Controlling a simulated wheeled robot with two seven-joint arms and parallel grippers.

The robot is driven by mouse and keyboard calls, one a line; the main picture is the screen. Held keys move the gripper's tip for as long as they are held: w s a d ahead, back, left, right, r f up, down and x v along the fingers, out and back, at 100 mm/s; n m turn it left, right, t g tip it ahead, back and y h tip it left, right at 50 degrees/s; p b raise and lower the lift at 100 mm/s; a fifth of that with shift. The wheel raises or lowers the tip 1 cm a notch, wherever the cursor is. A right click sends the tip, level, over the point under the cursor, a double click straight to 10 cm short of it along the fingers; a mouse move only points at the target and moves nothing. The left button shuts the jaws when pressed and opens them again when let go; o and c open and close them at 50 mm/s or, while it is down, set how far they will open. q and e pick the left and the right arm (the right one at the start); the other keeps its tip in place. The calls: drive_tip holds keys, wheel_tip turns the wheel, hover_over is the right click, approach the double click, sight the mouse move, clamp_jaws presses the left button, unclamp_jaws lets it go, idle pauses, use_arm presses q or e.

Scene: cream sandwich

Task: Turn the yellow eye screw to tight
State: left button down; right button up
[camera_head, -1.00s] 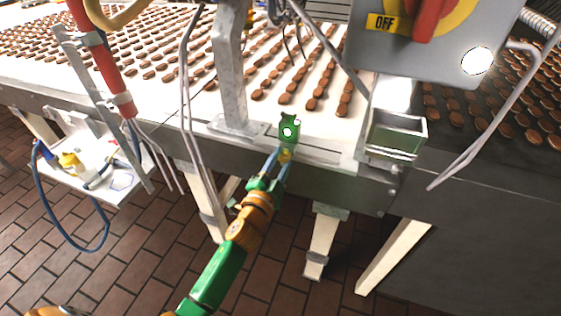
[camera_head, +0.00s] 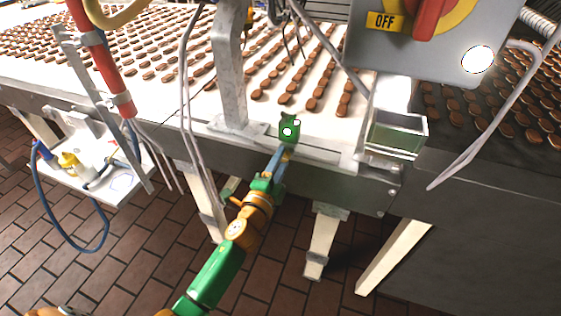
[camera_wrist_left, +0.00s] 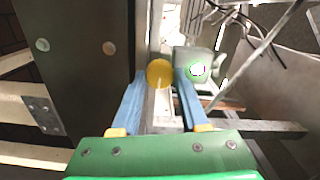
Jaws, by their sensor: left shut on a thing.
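The yellow eye screw (camera_wrist_left: 159,73) shows in the left wrist view as a round yellow head between the two blue fingers. My left gripper (camera_wrist_left: 161,80) is shut on it. In the head view my left gripper (camera_head: 284,150) reaches up to the front edge of the conveyor, just below a green bracket (camera_head: 289,127) with a bright round spot. There the fingers hide the screw. The green bracket also shows in the wrist view (camera_wrist_left: 187,60), beside the right finger. The screw's shank is hidden. My right gripper is not in view.
A grey control box (camera_head: 450,45) with a red switch hangs above right. A metal post (camera_head: 231,75) stands left of the bracket. A small metal bin (camera_head: 397,132) is right. Rows of brown biscuits (camera_head: 140,40) lie on the white belt. A side tray (camera_head: 118,180) holds small items.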

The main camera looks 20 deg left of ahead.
use_arm(q)
drive_tip(key=shift+c, duration=2.1)
unclamp_jaws()
drive_tip(key=s, duration=0.7)
drive_tip(key=shift+a, duration=0.1)
